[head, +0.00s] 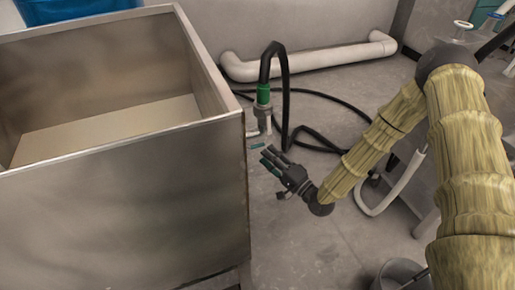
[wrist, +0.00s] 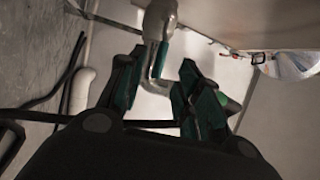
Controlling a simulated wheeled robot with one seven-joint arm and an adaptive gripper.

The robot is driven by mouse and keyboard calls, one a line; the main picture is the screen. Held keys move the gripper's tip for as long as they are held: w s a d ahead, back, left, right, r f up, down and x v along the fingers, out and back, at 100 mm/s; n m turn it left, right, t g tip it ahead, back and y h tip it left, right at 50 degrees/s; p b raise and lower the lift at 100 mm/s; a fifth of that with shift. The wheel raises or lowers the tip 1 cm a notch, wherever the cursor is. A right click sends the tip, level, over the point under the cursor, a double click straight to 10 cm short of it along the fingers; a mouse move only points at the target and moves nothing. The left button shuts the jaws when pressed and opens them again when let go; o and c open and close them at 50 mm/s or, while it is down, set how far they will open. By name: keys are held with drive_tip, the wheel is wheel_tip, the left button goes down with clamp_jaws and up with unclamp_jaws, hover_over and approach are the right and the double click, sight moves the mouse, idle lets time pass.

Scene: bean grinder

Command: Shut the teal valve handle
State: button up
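The teal valve handle (head: 257,145) is a small teal lever low beside the pale pipe fitting, just past my fingertips in the head view. In the wrist view, a narrow teal strip (wrist: 160,60) against the pale valve body (wrist: 160,22) looks like the same handle, seen between my fingers. My gripper (head: 268,157) is open, with dark fingers and teal pads. It also shows in the wrist view (wrist: 158,88), with a clear gap between the fingers. The fingertips point at the handle, and they look apart from it. The exact depth gap is hard to tell.
A large open metal bin (head: 120,200) stands close to the left of the valve. A black hose (head: 285,85) rises from a green fitting (head: 263,93) and loops over the floor. A white pipe (head: 310,60) runs along the wall. Floor right of the bin is partly clear.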

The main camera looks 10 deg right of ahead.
sight(257, 146)
drive_tip(key=shift+b+x, duration=0.85)
drive_tip(key=shift+x, duration=2.5)
clamp_jaws()
